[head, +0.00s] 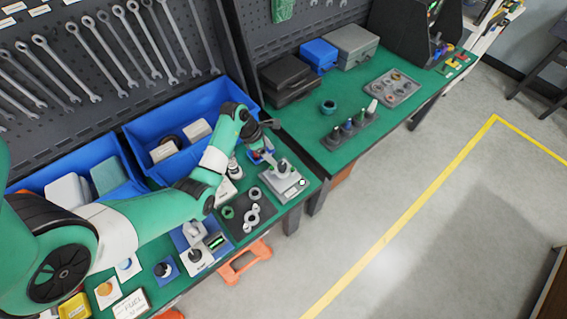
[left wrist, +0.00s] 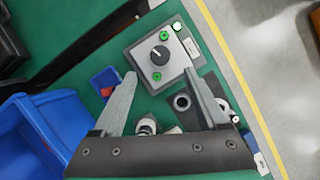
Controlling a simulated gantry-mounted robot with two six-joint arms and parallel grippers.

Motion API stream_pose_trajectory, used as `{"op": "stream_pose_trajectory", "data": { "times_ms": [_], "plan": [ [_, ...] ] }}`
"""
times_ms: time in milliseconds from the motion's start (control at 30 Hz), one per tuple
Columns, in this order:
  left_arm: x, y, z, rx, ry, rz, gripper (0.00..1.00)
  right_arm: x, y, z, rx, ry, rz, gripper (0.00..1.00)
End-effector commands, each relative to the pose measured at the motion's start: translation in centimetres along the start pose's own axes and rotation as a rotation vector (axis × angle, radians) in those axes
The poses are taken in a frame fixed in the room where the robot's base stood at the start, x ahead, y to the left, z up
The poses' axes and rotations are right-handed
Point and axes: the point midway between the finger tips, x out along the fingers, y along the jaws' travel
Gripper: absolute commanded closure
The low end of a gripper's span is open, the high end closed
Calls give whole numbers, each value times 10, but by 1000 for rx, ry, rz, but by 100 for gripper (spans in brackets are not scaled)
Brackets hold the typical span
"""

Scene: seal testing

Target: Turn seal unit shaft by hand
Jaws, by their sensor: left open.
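The seal unit (head: 290,188) is a grey box on the near green bench, with a dark upright shaft or knob (head: 283,168) on top. In the left wrist view the same unit (left wrist: 173,70) shows a round black knob (left wrist: 159,55) with a white mark, and green spots on its top face. My left gripper (head: 273,143) hangs just behind and above the unit. In the left wrist view its two fingers (left wrist: 159,75) are spread wide, with the unit beyond and between their tips. Nothing is held, and the knob looks untouched. My right gripper is in neither view.
Blue bins (head: 135,130) stand behind. A second green bench (head: 350,150) lies to the right, across a gap.

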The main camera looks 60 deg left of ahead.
Motion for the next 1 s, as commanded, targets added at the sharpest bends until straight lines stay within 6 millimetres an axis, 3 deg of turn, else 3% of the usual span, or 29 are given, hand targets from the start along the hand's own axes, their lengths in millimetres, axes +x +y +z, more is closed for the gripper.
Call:
{"op": "stream_pose_trajectory", "data": {
  "times_ms": [200,400,567,833,1000],
  "plan": [
    [52,-1,-2,0,2,-3,24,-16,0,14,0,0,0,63],
    [91,0,-2,0,1,-1,24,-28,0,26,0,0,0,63],
    [103,0,0,1,0,0,24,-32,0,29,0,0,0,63],
    [104,0,0,0,-1,1,24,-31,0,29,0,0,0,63],
    [104,0,0,-1,-1,1,55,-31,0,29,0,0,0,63]
  ]
}}
